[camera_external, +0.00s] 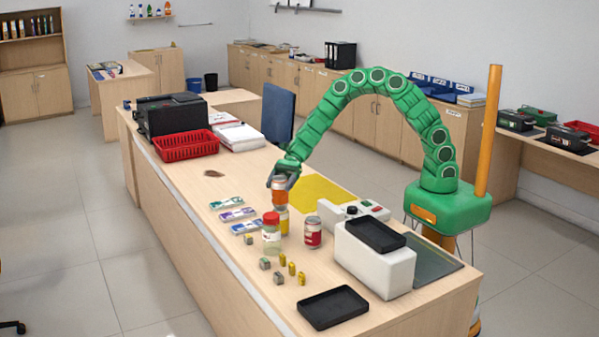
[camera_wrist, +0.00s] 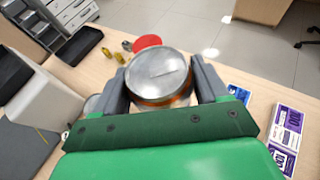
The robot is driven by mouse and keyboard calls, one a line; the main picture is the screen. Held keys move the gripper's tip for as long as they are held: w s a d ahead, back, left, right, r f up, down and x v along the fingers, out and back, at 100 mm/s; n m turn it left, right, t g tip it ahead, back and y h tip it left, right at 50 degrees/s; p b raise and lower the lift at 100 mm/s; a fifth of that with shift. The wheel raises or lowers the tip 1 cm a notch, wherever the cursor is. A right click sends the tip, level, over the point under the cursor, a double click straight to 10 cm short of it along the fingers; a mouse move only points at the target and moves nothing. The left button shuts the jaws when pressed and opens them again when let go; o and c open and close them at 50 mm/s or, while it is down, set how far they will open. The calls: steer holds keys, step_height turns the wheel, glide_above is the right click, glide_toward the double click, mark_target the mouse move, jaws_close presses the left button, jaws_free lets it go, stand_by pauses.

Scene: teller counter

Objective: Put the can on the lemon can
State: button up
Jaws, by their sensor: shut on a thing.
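My gripper (camera_external: 283,179) is shut on an orange can (camera_external: 279,193), held upright over the counter. In the wrist view the fingers (camera_wrist: 160,82) sit on both sides of the can's silver lid (camera_wrist: 158,72). A yellow can, which looks like the lemon can (camera_external: 283,221), stands on the counter directly below the held can. In the external view the held can's bottom meets the yellow can's top; I cannot tell whether they touch. The yellow can is partly behind a jar and is hidden in the wrist view.
A red-lidded jar (camera_external: 271,236) stands close in front of the yellow can. A red and white can (camera_external: 313,232) stands to the right. Banknote bundles (camera_external: 237,214), small blocks (camera_external: 278,277), a black tray (camera_external: 332,307) and a white machine (camera_external: 375,262) are nearby.

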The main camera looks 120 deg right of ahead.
steer(key=shift+f, duration=0.35)
steer(key=o, duration=1.5)
steer(key=shift+f, duration=0.15)
steer(key=shift+c, duration=0.2)
steer(key=shift+s+d+r, duration=0.1)
steer(key=shift+r, duration=0.1)
steer(key=v, duration=1.1)
steer(key=shift+s+d, duration=0.2)
steer(key=shift+s, duration=0.1)
